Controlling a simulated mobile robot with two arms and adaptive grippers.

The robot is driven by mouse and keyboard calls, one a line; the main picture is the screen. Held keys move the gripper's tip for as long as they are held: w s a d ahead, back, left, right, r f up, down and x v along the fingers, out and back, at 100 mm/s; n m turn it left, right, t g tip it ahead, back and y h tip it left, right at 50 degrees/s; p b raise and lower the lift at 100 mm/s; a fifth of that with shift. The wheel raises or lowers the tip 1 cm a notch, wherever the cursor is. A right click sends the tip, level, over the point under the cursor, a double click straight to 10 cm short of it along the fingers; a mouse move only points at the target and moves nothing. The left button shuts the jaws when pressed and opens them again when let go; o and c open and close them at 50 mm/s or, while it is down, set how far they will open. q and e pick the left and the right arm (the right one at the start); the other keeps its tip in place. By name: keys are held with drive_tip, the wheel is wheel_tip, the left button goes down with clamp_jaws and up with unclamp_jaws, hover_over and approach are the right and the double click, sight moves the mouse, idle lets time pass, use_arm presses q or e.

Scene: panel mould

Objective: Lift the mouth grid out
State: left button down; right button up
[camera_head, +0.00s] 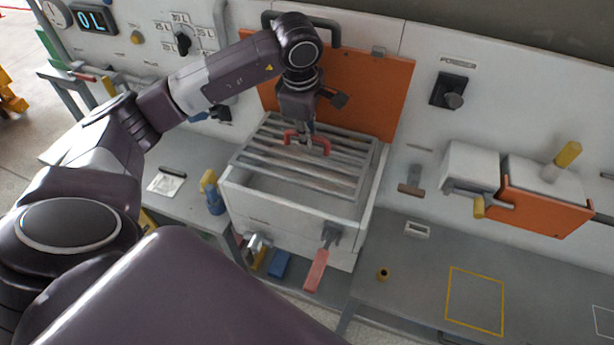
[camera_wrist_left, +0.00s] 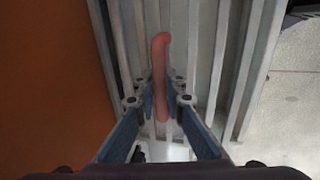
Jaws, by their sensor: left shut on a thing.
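The mouth grid (camera_head: 290,171) is a set of grey bars over the mouth of a white box (camera_head: 290,208). It looks tilted, its far side hard to make out against the box. A red handle (camera_head: 318,139) stands up from it. My left gripper (camera_head: 312,136) comes down from above and is shut on this handle. In the left wrist view the red handle (camera_wrist_left: 161,75) sits between the blue-grey fingers of the left gripper (camera_wrist_left: 161,95), with the grid bars (camera_wrist_left: 205,60) below. My right gripper is not in view.
An orange lid (camera_head: 362,88) stands open behind the box. A red-handled lever (camera_head: 317,270) sticks out at the box's front. A grey bench (camera_head: 420,300) with a yellow outlined square lies to the right. An orange-fronted unit (camera_head: 545,208) is mounted at right.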

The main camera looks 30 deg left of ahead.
use_arm(q)
drive_tip(key=shift+r, duration=0.35)
drive_tip(key=shift+s+d+f, duration=0.1)
drive_tip(key=shift+s+d, duration=0.05)
drive_tip(key=shift+s, duration=0.65)
drive_tip(key=s+d+b, duration=0.2)
drive_tip(key=s+b, duration=0.5)
drive_tip(key=s, duration=0.3)
drive_tip(key=s+d+b, duration=0.2)
drive_tip(key=s+b, duration=0.6)
drive_tip(key=s, duration=0.1)
drive_tip(key=shift+s+d, duration=0.4)
idle(0.9)
